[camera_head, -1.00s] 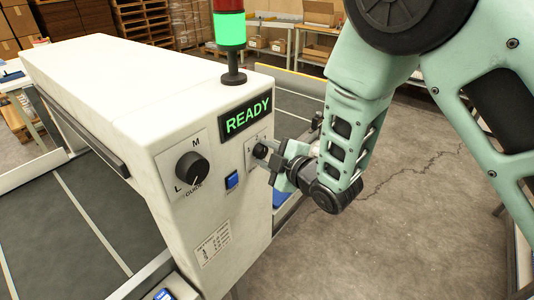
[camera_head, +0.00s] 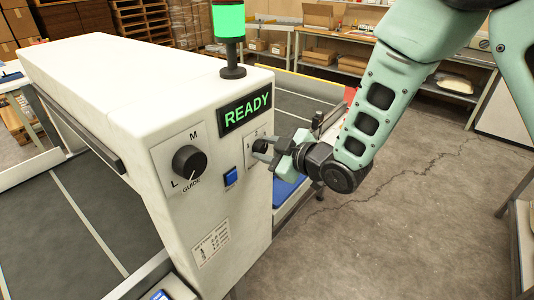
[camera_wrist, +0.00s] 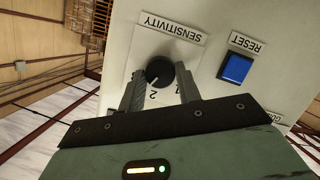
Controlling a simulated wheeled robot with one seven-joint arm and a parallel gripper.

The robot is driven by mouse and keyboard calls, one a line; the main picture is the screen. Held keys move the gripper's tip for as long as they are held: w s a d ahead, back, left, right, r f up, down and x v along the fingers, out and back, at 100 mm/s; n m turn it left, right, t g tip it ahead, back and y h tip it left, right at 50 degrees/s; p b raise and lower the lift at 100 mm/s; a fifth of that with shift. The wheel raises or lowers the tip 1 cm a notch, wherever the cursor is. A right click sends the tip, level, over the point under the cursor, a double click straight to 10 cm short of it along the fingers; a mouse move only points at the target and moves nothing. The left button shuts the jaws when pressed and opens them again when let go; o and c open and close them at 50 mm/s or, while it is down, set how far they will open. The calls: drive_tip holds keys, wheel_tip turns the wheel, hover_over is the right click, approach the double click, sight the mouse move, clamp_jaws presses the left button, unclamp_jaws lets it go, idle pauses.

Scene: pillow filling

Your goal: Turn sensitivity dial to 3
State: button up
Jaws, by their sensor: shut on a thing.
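The sensitivity dial (camera_wrist: 161,74) is a round black knob on the white panel, under a SENSITIVITY label (camera_wrist: 173,27) that appears upside down in the wrist view. Its white mark points to the lower left in that view, near the printed 2 (camera_wrist: 153,96). A 1 is partly visible by the right finger, and no 3 can be made out. My gripper (camera_wrist: 160,83) has its two fingers on either side of the knob, shut on it. In the head view my gripper (camera_head: 268,152) reaches the dial from the right and partly covers it and its scale.
A blue RESET button (camera_wrist: 236,67) is close beside the dial. The larger GUIDE knob (camera_head: 189,161) is farther left on the panel. A green READY display (camera_head: 246,110) sits above, and a lit green signal tower (camera_head: 229,22) stands on the machine. Open floor lies to the right.

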drive_tip(key=m, duration=0.1)
drive_tip(key=m+g, duration=0.1)
drive_tip(key=shift+w+d+m+y, duration=0.1)
drive_tip(key=shift+d+m+y, duration=0.05)
drive_tip(key=shift+m+y, duration=0.2)
drive_tip(key=shift+m+g+y, duration=0.45)
drive_tip(key=shift+m+g, duration=0.05)
drive_tip(key=shift+m, duration=0.55)
drive_tip(key=o, duration=1)
drive_tip(key=shift+c, duration=0.2)
drive_tip(key=b+v, duration=0.3)
drive_tip(key=v, duration=1.4)
drive_tip(key=shift+d+b, duration=0.25)
drive_tip(key=shift+b, duration=0.05)
drive_tip(key=shift+r, duration=0.15)
